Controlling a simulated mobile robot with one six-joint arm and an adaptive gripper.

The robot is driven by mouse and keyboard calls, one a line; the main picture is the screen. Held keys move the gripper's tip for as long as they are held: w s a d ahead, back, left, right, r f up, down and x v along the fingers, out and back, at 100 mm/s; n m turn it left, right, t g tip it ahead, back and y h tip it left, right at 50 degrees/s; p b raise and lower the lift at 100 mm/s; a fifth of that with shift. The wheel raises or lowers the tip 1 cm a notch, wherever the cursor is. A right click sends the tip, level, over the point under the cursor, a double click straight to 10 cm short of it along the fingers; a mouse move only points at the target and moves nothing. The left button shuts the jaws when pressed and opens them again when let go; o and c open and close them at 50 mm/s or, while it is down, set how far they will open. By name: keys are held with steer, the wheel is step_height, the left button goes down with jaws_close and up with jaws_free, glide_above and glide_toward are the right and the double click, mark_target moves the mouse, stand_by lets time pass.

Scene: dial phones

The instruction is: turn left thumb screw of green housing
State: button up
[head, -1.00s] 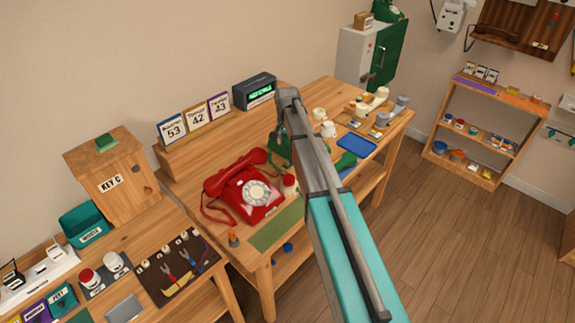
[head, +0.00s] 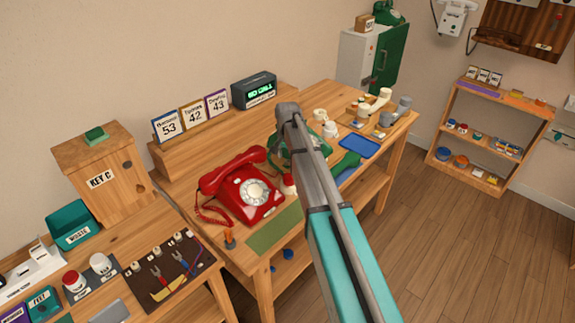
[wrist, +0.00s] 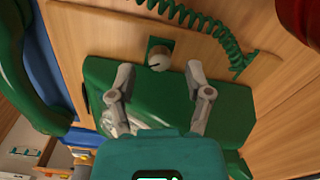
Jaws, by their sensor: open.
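The green housing (wrist: 222,105) lies under my gripper in the wrist view. In the head view the green housing (head: 284,146) is mostly hidden behind my arm. One pale round thumb screw (wrist: 159,57) on a small green tab shows at the housing's edge in the wrist view. I cannot tell for sure whether it is the left one. My gripper (wrist: 159,72) is open, with its two fingers apart on either side of the screw's line. The screw appears just beyond the fingertips, between them, and no contact is visible.
A green coiled cord (wrist: 205,20) runs near the screw. A green handset (head: 347,163) lies beside the housing, near a blue tray (head: 359,146). A red dial phone (head: 240,187) stands at the left. A display box (head: 254,91) stands behind.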

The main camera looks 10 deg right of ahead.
steer(key=shift+f+b, duration=0.65)
steer(key=shift+f, duration=0.3)
steer(key=shift+c, duration=0.3)
jaws_close()
